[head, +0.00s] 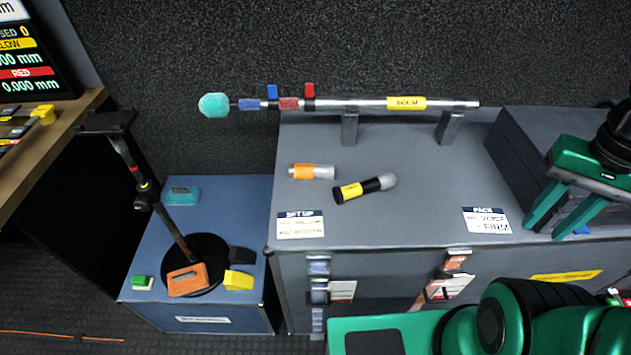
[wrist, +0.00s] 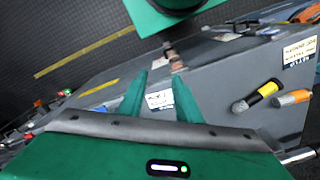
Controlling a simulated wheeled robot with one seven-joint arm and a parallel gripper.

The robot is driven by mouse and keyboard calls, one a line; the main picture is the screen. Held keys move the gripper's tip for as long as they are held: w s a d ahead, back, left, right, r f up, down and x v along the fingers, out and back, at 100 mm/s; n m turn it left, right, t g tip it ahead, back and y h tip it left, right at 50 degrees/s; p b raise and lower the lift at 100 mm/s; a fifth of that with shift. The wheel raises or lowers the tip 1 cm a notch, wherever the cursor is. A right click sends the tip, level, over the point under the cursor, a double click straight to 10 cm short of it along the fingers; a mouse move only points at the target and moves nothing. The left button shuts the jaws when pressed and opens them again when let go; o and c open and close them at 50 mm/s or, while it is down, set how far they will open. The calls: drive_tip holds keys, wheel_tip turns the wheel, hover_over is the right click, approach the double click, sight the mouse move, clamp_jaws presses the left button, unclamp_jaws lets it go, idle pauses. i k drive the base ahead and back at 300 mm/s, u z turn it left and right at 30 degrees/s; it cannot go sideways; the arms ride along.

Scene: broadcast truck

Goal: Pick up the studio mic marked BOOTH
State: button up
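A black handheld mic (head: 365,188) with a grey head and a yellow band lies on the grey case top (head: 420,170). The writing on its band is too small to read. It also shows at the right of the wrist view (wrist: 264,92). An orange and silver cylinder (head: 311,172) lies behind it to the left. My gripper (head: 545,226) is to the right of the mic, over the right part of the case. Its green fingers are apart with nothing between them, and they show in the wrist view (wrist: 158,80).
A boom pole (head: 350,104) with a teal tip and a yellow label rests on stands along the case's back. A raised dark box (head: 530,150) is at the right. A blue case (head: 150,255) with a lamp-like stand is at the left. The case middle is clear.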

sight(297, 171)
drive_tip(key=u, duration=0.05)
drive_tip(key=k, duration=0.3)
drive_tip(key=u, duration=1.05)
drive_tip(key=k, duration=1.2)
drive_tip(key=z, duration=0.45)
drive_tip(key=i, duration=1)
